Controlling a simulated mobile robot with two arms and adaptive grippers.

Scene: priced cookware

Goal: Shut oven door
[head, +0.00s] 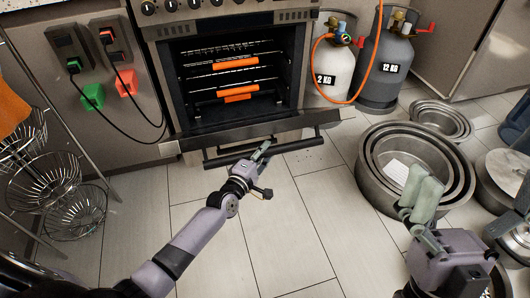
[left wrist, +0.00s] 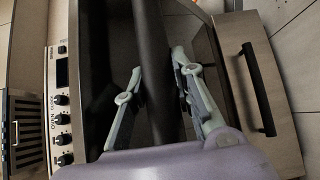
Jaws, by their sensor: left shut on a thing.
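The oven (head: 240,60) stands at the top centre of the head view with its door (head: 235,131) lowered open and its dark cavity and racks exposed. A dark bar handle (head: 300,144) runs along the door's front edge. My left gripper (head: 262,151) is at the middle of this handle, shut on it. In the left wrist view the handle (left wrist: 152,60) passes between the two fingers of my left gripper (left wrist: 157,88). My right gripper (head: 424,190) is away to the right, above the round pans; its jaw state is unclear.
Nested round pans (head: 370,185) stand on the floor at right. Two gas cylinders (head: 388,65) stand right of the oven. Wire baskets (head: 75,210) are at left. Floor tiles (head: 285,225) before the oven are clear. Oven knobs (left wrist: 62,119) show in the wrist view.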

